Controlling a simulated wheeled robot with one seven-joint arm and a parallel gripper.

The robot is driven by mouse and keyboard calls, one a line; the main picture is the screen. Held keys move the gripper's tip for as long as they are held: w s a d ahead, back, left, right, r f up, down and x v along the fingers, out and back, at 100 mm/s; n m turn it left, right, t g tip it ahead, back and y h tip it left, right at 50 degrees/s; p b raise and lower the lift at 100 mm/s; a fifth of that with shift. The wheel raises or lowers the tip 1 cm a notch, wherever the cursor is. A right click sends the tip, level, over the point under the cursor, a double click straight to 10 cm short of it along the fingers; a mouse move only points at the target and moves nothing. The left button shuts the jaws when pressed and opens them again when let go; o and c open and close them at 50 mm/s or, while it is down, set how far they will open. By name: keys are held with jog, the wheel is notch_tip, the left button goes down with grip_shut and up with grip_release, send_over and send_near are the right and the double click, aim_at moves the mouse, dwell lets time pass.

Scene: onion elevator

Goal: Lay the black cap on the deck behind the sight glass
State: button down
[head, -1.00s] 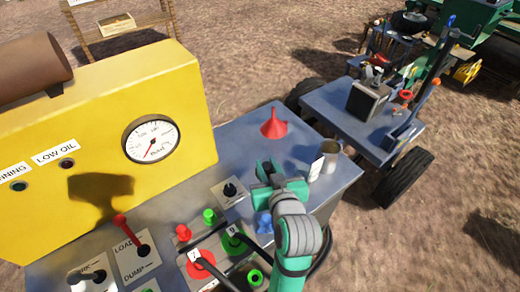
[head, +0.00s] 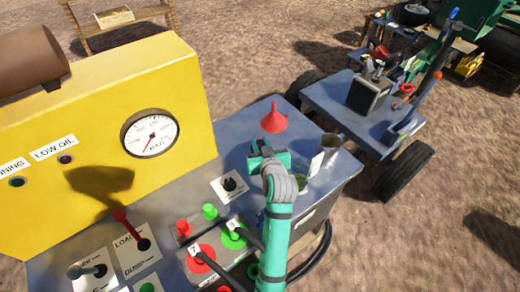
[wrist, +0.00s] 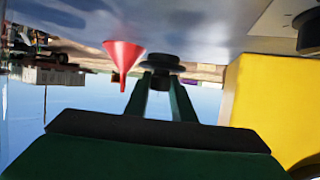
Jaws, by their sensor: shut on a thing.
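My gripper (head: 262,158) is over the blue-grey deck (head: 240,140), just in front of the red funnel (head: 273,119). In the wrist view, where the deck is at the top, the fingers (wrist: 160,78) are shut on the round black cap (wrist: 160,62). The cap is close to the deck; I cannot tell whether it touches. The cap is hidden in the head view. A small greenish thing (head: 300,184) beside my arm may be the sight glass, but it is too small and partly hidden to be sure.
The red funnel (wrist: 124,55) is close beside the cap. A metal cup (head: 329,145) and a white card (head: 316,164) stand right of my gripper. A black knob (head: 230,184) on a white plate and the yellow gauge housing (head: 185,95) are to the left.

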jog(key=shift+w+f, duration=0.3)
jog(key=shift+f, duration=1.55)
jog(key=shift+f, duration=0.2)
jog(key=c, duration=1.5)
grip_release()
jog(key=shift+r, duration=0.15)
jog(key=shift+s+r, duration=0.15)
jog(key=shift+s, duration=0.05)
jog(key=v, duration=1.1)
jog(key=shift+s+r, duration=0.1)
jog(key=shift+s, duration=0.2)
